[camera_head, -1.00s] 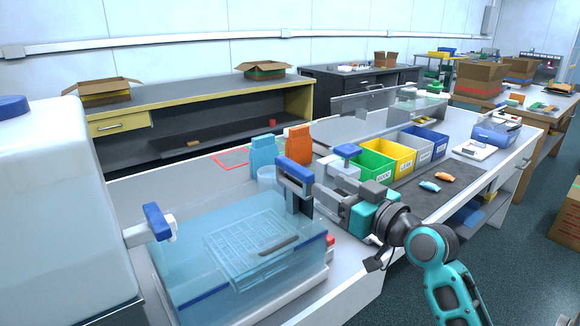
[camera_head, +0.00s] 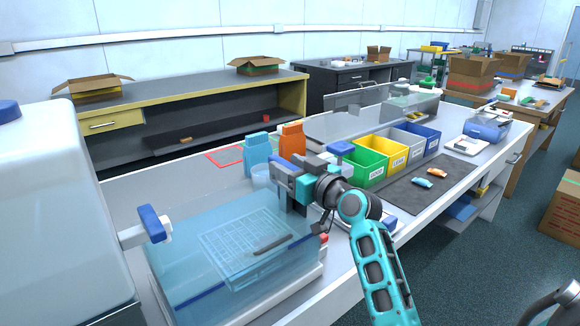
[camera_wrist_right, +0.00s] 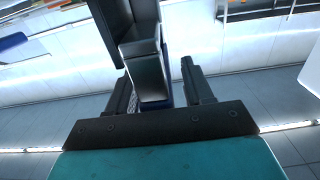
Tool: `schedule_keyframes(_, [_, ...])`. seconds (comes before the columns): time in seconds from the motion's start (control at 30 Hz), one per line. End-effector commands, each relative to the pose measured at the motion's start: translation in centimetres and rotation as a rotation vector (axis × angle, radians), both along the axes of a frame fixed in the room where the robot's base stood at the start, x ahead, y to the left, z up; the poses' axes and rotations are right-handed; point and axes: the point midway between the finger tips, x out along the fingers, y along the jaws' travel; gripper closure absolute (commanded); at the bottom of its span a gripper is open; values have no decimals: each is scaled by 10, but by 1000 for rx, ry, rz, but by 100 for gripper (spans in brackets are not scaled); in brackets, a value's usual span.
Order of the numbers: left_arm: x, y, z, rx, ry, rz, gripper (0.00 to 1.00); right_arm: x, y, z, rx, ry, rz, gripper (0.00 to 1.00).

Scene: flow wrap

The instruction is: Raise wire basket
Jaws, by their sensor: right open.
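The wire basket (camera_head: 240,240) is a pale mesh with a dark handle piece (camera_head: 272,243) lying over it. It sits low inside a clear blue-tinted tank (camera_head: 190,290). A dark lift post with a blue cap stands at the tank's back right corner, mostly hidden by my right gripper in the head view. My right gripper (camera_head: 285,172) is at the top of this post. In the right wrist view its open fingers (camera_wrist_right: 157,90) stand either side of a dark grey block (camera_wrist_right: 147,72). I cannot tell whether they touch it. My left gripper is not in view.
Green, yellow, grey and blue bins (camera_head: 365,165) stand to the right.

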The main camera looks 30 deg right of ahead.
Motion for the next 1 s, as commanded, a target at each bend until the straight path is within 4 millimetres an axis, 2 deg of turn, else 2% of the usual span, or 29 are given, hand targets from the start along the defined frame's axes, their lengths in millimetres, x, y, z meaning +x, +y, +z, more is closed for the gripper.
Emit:
schedule_keyframes(0.1, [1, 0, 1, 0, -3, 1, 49, 0, 0, 0, 0, 0, 0, 51])
schedule_keyframes(0.6, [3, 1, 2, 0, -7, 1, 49, 0, 0, 0, 0, 0, 0, 99])
schedule_keyframes(1.0, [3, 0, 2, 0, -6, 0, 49, 0, -1, 1, 0, 0, 0, 100])
